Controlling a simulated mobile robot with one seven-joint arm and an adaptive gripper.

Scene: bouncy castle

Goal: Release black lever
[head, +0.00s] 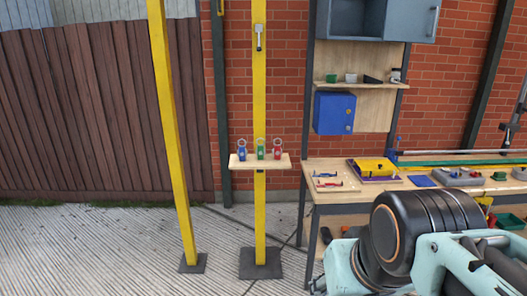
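I cannot make out a clearly black lever in the head view. A small pale grey handle-like fitting (259,38) is mounted upright on the right yellow post, high up. Three small fittings with ring tops, blue (242,154), green (261,153) and red (277,153), stand on a small wooden shelf (240,163) on the same post. Grey devices (458,177) lie on the workbench, too small to tell whether one bears a black lever. My arm fills the lower right and hides part of the bench. My gripper is not in view.
The wooden workbench (335,196) at the right holds a yellow box (376,167) and small tools. A blue cabinet (334,113) hangs above it. Two yellow posts stand on dark base plates (261,263). The ribbed floor (90,245) at the left is clear.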

